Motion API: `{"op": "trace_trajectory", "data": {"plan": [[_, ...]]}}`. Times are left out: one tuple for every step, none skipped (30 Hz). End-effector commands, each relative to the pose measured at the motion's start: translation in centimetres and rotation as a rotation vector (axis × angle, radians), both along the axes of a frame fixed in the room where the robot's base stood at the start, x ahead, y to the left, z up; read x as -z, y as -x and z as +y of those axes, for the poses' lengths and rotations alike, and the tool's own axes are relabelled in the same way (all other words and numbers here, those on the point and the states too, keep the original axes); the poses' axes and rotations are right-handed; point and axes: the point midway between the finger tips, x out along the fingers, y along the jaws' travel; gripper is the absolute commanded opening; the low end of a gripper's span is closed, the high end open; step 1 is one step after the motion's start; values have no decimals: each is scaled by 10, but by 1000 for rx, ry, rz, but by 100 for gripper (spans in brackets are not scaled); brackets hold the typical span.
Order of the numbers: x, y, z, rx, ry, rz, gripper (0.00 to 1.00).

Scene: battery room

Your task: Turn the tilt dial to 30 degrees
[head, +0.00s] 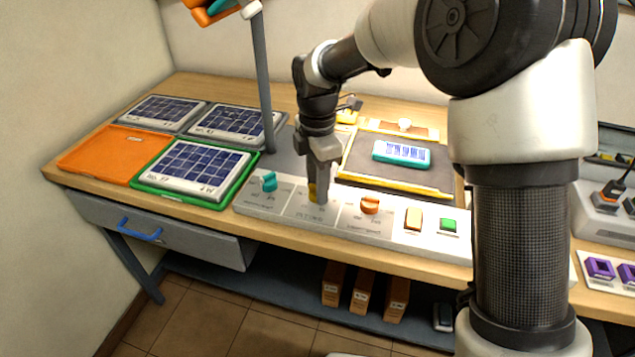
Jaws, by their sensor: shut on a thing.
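A grey control panel (287,212) lies along the front edge of the bench. It carries a teal dial (269,181) on the left, a yellow dial (312,191) in the middle and an orange dial (370,204) on the right. Their printed labels are too small to read, so I cannot tell by label which is the tilt dial. My gripper (318,192) points straight down over the middle section, shut on the yellow dial. The fingers hide most of this dial, so its angle cannot be read.
Behind is a dark mat with a yellow edge (393,183) holding a small solar panel (401,152). A grey post (263,80) rises left of my gripper.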

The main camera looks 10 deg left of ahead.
Motion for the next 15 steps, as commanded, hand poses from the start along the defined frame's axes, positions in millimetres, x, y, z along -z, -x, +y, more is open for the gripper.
{"op": "trace_trajectory", "data": {"plan": [[-2,0,0,27,1,2,10],[-2,0,0,46,1,2,10],[-2,1,0,74,1,2,10],[-2,1,0,98,1,2,10],[-2,1,0,123,1,2,10],[-2,0,0,158,1,2,10],[-2,0,0,185,1,2,10],[-2,0,0,212,1,2,10],[-2,0,0,251,1,2,10],[-2,0,0,279,1,2,10],[-2,0,0,308,1,2,10],[-2,0,0,346,2,1,10],[-2,0,0,375,2,1,10],[-2,0,0,403,1,1,10],[-2,0,0,442,1,1,10]]}}
